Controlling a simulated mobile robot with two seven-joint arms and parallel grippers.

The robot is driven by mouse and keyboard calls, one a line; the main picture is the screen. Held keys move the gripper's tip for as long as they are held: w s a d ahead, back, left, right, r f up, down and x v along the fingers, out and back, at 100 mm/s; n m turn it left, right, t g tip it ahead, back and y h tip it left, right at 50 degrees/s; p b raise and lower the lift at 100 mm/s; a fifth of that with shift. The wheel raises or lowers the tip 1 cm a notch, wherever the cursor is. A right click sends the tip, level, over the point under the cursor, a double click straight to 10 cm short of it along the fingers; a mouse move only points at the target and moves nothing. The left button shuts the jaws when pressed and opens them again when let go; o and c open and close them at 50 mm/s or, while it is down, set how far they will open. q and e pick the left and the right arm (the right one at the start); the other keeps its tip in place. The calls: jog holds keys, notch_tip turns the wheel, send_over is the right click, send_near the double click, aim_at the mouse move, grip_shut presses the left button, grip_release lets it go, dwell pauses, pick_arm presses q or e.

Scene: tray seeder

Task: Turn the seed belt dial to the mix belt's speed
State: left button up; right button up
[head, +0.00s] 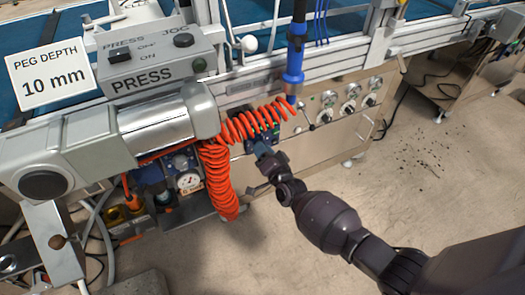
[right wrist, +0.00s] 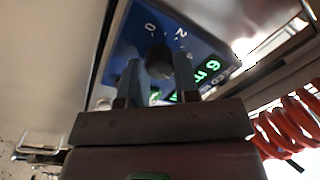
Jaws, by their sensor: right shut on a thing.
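My right gripper (head: 262,152) reaches the blue dial panel (head: 268,133) on the machine's front, partly behind an orange coiled hose. In the right wrist view its two fingers (right wrist: 158,78) are shut on a dark round dial knob (right wrist: 158,58). The blue panel (right wrist: 128,42) around the knob bears the white figures 0 and 2. A green lit readout (right wrist: 207,72) beside the knob is turned in the picture and partly hidden by a finger; I cannot read it fully. My left gripper is not in view.
The orange coiled hose (head: 218,180) hangs right beside my gripper. Several round controls (head: 328,98) sit farther right on the front panel. The press cylinder (head: 155,125) and a "PEG DEPTH 10 mm" sign (head: 50,75) are at the left. The floor at the right is open.

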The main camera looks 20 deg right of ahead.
jog(key=shift+f+m, duration=0.1)
jog(key=shift+m, duration=1)
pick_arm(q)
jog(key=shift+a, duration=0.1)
pick_arm(e)
jog(key=o, duration=0.9)
jog(key=shift+o, duration=0.2)
pick_arm(q)
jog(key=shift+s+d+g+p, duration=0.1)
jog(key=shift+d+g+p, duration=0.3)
jog(key=shift+p, duration=0.65)
pick_arm(e)
jog(key=s, duration=1)
jog(key=shift+s+d, duration=0.3)
jog(key=shift+s, duration=0.1)
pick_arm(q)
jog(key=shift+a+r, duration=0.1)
pick_arm(e)
jog(key=shift+f, duration=0.15)
